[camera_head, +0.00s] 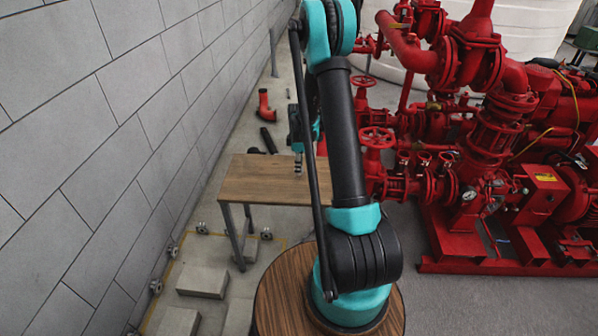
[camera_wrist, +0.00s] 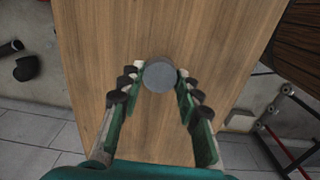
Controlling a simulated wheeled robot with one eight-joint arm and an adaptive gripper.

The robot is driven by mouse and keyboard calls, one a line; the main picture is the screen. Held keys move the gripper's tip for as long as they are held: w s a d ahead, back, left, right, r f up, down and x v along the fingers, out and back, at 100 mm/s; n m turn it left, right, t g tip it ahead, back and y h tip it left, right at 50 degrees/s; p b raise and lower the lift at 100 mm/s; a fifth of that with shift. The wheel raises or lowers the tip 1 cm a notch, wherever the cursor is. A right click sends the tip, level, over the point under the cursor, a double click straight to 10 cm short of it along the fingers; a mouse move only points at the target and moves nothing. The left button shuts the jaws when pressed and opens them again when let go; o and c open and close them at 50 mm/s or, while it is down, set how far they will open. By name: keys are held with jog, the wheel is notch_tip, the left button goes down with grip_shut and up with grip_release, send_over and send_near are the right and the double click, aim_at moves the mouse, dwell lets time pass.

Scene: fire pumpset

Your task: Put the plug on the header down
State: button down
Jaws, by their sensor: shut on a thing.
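The plug (camera_wrist: 159,74) is a grey round piece seen end-on in the wrist view. My gripper (camera_wrist: 160,76) is shut on it, with a finger on its left and right sides. The wooden table (camera_wrist: 90,30) fills the background behind the plug. In the head view my gripper (camera_head: 298,165) points down over the right part of the wooden table (camera_head: 255,185).
The tabletop left of my gripper is bare. A grey block wall (camera_head: 100,120) runs along the left. A red fitting (camera_head: 265,107) and a black cylinder (camera_head: 268,140) lie on the floor behind the table. Grey blocks (camera_head: 203,281) lie in front. A red valve wheel (camera_head: 376,138) is near my arm.

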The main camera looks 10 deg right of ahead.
aim_at(299, 177)
jog(key=shift+f, duration=1.4)
jog(key=shift+f, duration=0.15)
jog(key=c, duration=1.1)
grip_release()
jog(key=shift+o, duration=0.2)
notch_tip(299, 177, up, 12)
jog(key=shift+f, duration=0.25)
jog(key=s+a+r+m+t, duration=0.1)
jog(key=s+r+m, duration=0.35)
jog(key=s, duration=0.35)
jog(key=s+r+m+t, duration=0.1)
jog(key=s+r+m, duration=0.2)
jog(key=s+r, duration=0.3)
jog(key=s+a+f+m+t, duration=0.1)
jog(key=s+m, duration=0.5)
jog(key=s, duration=1.1)
jog(key=shift+f+m+t, duration=0.35)
jog(key=shift+f+t, duration=0.25)
jog(key=shift+f, duration=0.2)
